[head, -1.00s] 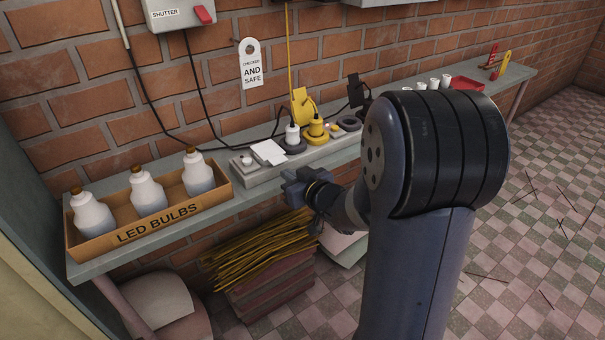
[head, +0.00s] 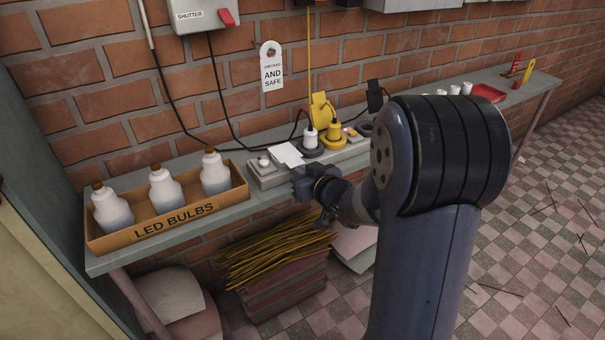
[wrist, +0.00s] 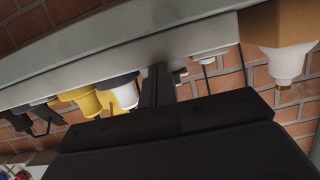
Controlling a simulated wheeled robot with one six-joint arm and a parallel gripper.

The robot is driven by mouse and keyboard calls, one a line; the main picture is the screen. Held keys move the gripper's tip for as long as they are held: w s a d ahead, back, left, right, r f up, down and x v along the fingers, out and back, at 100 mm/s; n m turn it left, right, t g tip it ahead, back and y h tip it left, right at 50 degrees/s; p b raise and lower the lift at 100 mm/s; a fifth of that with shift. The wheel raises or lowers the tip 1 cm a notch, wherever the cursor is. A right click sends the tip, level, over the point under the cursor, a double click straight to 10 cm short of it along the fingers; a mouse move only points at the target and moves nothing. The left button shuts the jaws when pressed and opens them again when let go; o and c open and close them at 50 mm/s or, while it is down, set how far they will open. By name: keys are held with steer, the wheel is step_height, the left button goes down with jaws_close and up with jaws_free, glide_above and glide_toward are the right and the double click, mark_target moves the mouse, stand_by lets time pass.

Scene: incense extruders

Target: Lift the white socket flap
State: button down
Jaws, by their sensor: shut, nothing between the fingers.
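The white socket flap (head: 287,154) lies on the grey socket strip (head: 260,182) on the shelf, between a small white knob (head: 263,161) and a white plug (head: 310,138). It looks tilted slightly. My gripper (head: 301,186) is just in front of the strip, on the near side of the flap and apart from it. In the wrist view my gripper (wrist: 158,84) is shut and empty, its fingers pointing at the strip. The fingers hide most of the flap area there, so I cannot pick out the flap clearly.
A yellow plug (head: 335,135) stands right of the white plug. A cardboard box of LED bulbs (head: 130,236) fills the shelf's left end. A red tray (head: 489,93) is far right. The brick wall (head: 120,90) rises behind; yellow rods (head: 270,255) are stacked below.

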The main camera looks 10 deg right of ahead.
mark_target(300, 160)
steer(key=shift+r, duration=0.15)
steer(key=shift+r+p, duration=1.65)
steer(key=shift+w+a+r+p, duration=0.1)
steer(key=shift+w+r+p, duration=0.25)
steer(key=shift+r+p, duration=0.5)
steer(key=shift+w+a+r+p, duration=0.1)
steer(key=shift+w+r+p, duration=0.25)
steer(key=shift+r+p, duration=0.4)
steer(key=shift+r, duration=0.1)
